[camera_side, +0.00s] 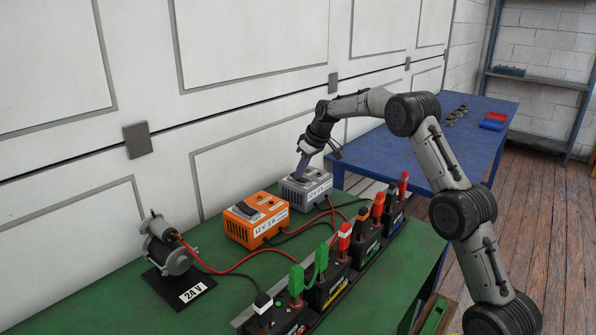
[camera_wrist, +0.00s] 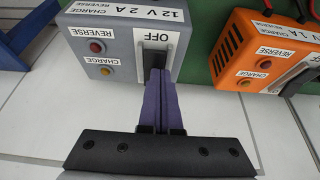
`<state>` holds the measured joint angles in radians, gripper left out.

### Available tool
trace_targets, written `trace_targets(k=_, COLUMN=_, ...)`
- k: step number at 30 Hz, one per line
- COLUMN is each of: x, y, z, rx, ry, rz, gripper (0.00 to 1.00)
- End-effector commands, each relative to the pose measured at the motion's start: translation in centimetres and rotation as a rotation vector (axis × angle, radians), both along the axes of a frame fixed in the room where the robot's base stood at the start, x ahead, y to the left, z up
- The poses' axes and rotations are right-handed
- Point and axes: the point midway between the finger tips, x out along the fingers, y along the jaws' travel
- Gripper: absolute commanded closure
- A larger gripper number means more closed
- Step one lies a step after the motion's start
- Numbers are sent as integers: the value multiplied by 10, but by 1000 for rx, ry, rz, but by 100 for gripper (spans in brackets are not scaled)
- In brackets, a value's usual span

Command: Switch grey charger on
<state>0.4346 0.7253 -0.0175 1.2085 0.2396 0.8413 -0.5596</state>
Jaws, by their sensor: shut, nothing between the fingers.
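The grey charger (camera_side: 318,192) stands on the green bench near the wall, labelled "12V 2A" in the wrist view (camera_wrist: 113,42). On its top a dark switch (camera_wrist: 173,46) lies beside an "OFF" label. My gripper (camera_wrist: 157,76) is shut and empty, its purple fingers pointing at the switch. The fingertips are at or very near the switch's lower end in the wrist view; I cannot tell whether they touch. In the side view my gripper (camera_side: 300,176) comes down onto the charger's top. The fingers partly hide the switch, so its position is unclear.
An orange charger (camera_side: 257,222) with its own black switch stands beside the grey one. Red and black cables run to a row of batteries (camera_side: 330,285) in front. A "24 V" alternator (camera_side: 168,247) stands at the left. A blue table (camera_side: 465,140) is behind.

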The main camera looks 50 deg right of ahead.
Motion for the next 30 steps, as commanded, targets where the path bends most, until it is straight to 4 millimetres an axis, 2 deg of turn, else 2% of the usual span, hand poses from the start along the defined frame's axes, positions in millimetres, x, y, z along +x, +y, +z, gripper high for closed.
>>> trace_targets(k=7, x=-1, y=0, z=-2, rx=2, ry=7, rz=1, gripper=100)
trace_targets(k=11, x=-3, y=0, z=5, rx=1, ry=5, rz=0, gripper=100)
trace_targets(k=17, x=-14, y=-1, z=39, rx=-2, ry=-2, rz=-1, gripper=100)
trace_targets(k=24, x=-37, y=0, z=88, rx=-2, ry=-2, rz=0, gripper=100)
trace_targets(k=30, x=-50, y=-1, z=116, rx=-1, ry=-1, rz=0, gripper=100)
